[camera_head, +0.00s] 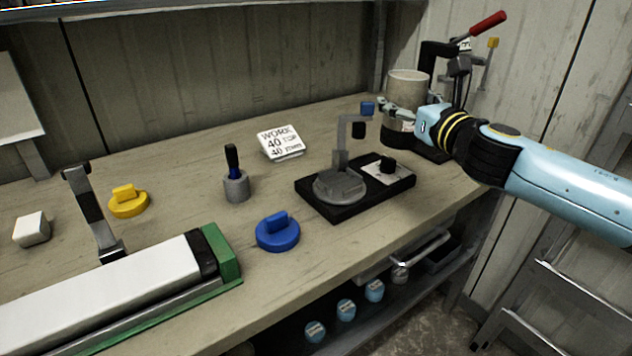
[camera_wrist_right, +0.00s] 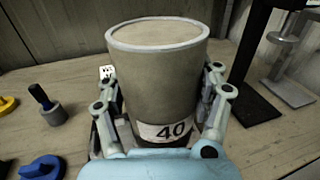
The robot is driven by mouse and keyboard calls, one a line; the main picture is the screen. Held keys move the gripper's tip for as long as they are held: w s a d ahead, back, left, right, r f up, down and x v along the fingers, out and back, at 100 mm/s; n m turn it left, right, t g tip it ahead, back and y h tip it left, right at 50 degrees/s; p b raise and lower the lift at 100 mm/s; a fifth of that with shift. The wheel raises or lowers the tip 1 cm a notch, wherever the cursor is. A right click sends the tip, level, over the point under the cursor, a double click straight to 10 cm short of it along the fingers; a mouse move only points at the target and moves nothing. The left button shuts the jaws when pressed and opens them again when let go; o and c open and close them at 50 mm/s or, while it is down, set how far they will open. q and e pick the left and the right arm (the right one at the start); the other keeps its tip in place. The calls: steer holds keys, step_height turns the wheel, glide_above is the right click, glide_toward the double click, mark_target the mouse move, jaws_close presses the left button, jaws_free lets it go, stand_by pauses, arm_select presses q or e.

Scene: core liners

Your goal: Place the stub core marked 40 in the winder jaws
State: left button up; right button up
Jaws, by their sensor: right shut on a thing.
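The stub core (camera_head: 408,87) is a wide tan cylinder with a pale rim, at the back right of the bench in the head view. In the right wrist view the core (camera_wrist_right: 158,75) stands upright, and its white label reads 40. My right gripper (camera_head: 403,112) is shut on it, with one finger on each side (camera_wrist_right: 161,95). I cannot tell whether its base touches anything. No part is clearly recognisable as the winder jaws. My left gripper is not in view.
A red-handled lever device (camera_head: 487,23) stands behind the core. A black-based fixture with a grey disc (camera_head: 340,187), a card reading WORK 40 (camera_head: 281,143), a blue knob (camera_head: 278,233) and a yellow knob (camera_head: 128,203) are on the bench. A long white-and-green unit (camera_head: 110,290) fills the front left.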

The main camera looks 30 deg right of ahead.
steer(key=shift+w+a+f+b, duration=0.85)
steer(key=shift+w+a+f, duration=0.2)
steer(key=shift+a+f, duration=0.65)
steer(key=shift+w+a+f+b, duration=0.95)
steer(key=shift+a+f, duration=0.45)
steer(key=shift+f, duration=0.55)
steer(key=shift+w+a+f+b, duration=0.75)
steer(key=shift+w+a+f, duration=0.4)
steer(key=shift+a+f, duration=0.55)
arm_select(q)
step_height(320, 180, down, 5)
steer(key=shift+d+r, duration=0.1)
arm_select(e)
steer(key=o, duration=1.1)
steer(key=shift+d+f, duration=0.15)
steer(key=shift+s, duration=0.25)
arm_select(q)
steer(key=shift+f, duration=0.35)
arm_select(e)
steer(key=s, duration=0.3)
steer(key=s+a, duration=0.1)
steer(key=s, duration=0.3)
steer(key=s+a, duration=0.1)
steer(key=s, duration=0.3)
steer(key=shift+s+a, duration=0.1)
steer(key=shift+s, duration=0.15)
